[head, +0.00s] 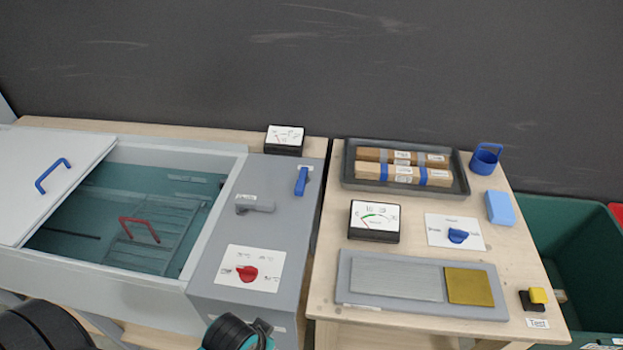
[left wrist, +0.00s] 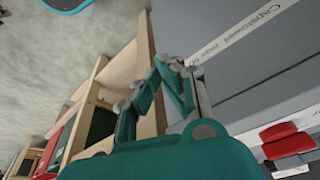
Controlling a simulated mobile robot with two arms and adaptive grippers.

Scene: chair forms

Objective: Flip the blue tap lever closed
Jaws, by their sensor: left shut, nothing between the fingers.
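The blue tap lever (head: 302,181) is on the grey cabinet top (head: 215,270), near its back right corner. Its handle points toward the front in the head view. A grey spout-like piece (head: 255,204) sits to its front left. My left gripper (left wrist: 160,68) shows in the left wrist view with its teal fingers together and nothing between them. It is beside the cabinet's front, low and away from the lever. The lever does not show in the left wrist view. A teal and black part of my arm is at the bottom of the head view. My right gripper is out of view.
A gauge (head: 284,139) stands behind the lever. An open basin (head: 150,205) is left; a wooden table (head: 325,275) with trays is right.

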